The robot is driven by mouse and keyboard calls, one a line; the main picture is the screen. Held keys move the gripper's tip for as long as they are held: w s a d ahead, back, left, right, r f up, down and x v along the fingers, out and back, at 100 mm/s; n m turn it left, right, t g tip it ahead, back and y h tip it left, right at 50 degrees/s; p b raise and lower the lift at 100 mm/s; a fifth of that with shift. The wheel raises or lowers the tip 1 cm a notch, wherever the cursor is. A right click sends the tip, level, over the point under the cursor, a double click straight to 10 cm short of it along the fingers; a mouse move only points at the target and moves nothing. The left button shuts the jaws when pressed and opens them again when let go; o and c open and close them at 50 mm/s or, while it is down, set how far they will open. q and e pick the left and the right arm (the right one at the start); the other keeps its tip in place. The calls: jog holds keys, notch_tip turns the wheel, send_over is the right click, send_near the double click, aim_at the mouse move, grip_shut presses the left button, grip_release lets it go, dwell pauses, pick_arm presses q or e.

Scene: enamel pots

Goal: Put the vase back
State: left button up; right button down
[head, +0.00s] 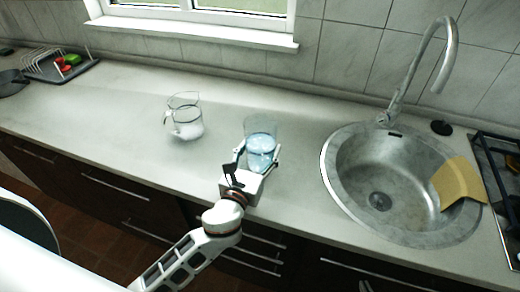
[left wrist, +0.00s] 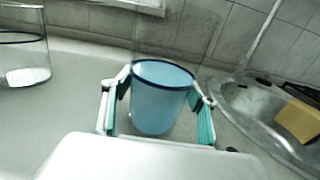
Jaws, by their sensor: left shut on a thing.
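The vase (head: 262,140) is a clear glass vessel with a dark rim line and pale blue content. It stands upright near the front of the counter, left of the sink. My left gripper (head: 257,160) reaches it from the front, with one finger on each side. In the left wrist view the vase (left wrist: 160,100) sits between the fingers of the left gripper (left wrist: 160,106), which is shut on it. The lowest part of the vase is hidden behind the gripper in the head view. My right gripper is not seen.
A glass jug (head: 185,118) stands on the counter (head: 110,125) left of the vase. The round metal sink (head: 350,190) with a tall tap (head: 440,60) and a yellow cloth (head: 457,182) is to the right, beside a stove. A dish rack (head: 60,66) is far left. The counter behind the vase is clear.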

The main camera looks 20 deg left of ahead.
jog(key=shift+f, duration=0.15)
pick_arm(q)
jog(key=o, duration=1.2)
jog(key=shift+f, duration=0.15)
jog(key=o, duration=0.4)
pick_arm(e)
jog(key=shift+a, duration=0.1)
pick_arm(q)
jog(key=shift+s+r, duration=0.15)
jog(key=shift+r, duration=0.05)
jog(key=s+b, duration=0.1)
jog(key=s, duration=0.9)
jog(key=shift+s+a, duration=0.2)
jog(key=shift+s+r+b, duration=0.1)
jog(key=shift+s+b, duration=0.2)
jog(key=shift+s, duration=0.35)
pick_arm(e)
jog(key=shift+w+a+f, duration=0.15)
jog(key=shift+a, duration=0.2)
